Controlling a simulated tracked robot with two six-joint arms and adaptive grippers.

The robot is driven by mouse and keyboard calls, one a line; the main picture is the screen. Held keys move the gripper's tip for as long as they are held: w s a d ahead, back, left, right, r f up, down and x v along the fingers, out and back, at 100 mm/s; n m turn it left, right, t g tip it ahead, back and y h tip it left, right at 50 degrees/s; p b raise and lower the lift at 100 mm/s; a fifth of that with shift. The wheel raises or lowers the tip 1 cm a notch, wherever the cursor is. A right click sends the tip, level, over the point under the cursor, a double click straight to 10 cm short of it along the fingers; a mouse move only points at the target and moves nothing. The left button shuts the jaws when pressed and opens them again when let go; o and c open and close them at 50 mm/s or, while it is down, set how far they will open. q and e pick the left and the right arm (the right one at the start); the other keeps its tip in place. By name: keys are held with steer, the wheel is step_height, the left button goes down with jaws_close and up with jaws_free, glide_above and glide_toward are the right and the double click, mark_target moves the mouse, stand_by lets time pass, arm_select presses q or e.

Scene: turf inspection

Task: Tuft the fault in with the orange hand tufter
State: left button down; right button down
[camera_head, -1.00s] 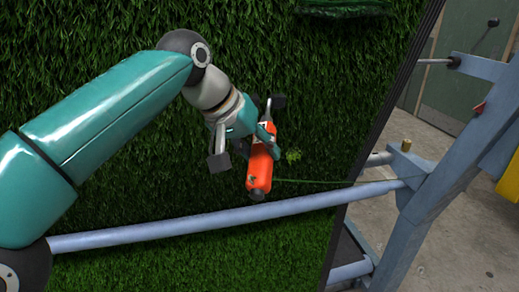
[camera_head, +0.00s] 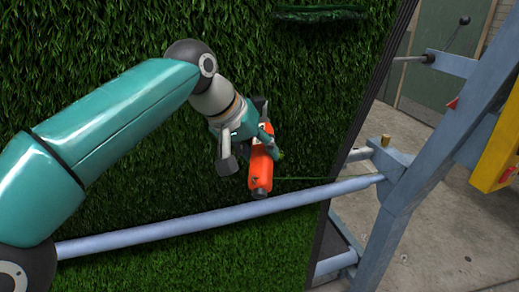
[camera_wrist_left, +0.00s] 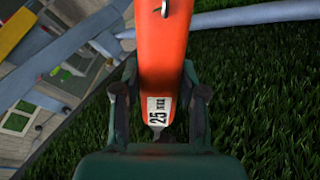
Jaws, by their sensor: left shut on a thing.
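The orange hand tufter (camera_head: 261,170) is held by my left gripper (camera_head: 264,137) in front of the turf (camera_head: 300,75). The gripper is shut on the tufter's body. In the left wrist view the orange body (camera_wrist_left: 163,60) with a white "25" label lies between the two fingers. A green yarn (camera_head: 315,179) runs from near the tufter to the right. I cannot tell whether the tip touches the turf. My right gripper is out of view.
A pale blue roller bar (camera_head: 220,219) crosses below the tufter. A blue-grey frame (camera_head: 410,185) with a yellow part (camera_head: 500,150) stands at the right. A dark green fold or ledge (camera_head: 320,14) shows at the top. Open turf lies around the gripper.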

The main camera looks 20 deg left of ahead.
arm_select(q)
steer(key=shift+a+r, duration=0.1)
steer(key=shift+a, duration=0.05)
steer(key=shift+s+a+b, duration=0.3)
steer(key=shift+s+a, duration=0.25)
steer(key=shift+a, duration=0.2)
steer(key=shift+a, duration=0.1)
steer(key=shift+s+a, duration=0.6)
steer(key=shift+a, duration=0.05)
steer(key=shift+a, duration=0.1)
steer(key=shift+s+a+b, duration=0.3)
steer(key=shift+s+a, duration=0.25)
steer(key=shift+a, duration=0.25)
steer(key=shift+s+a+b, duration=0.25)
steer(key=shift+s+a, duration=0.25)
steer(key=shift+a, duration=0.25)
steer(key=shift+a, duration=0.1)
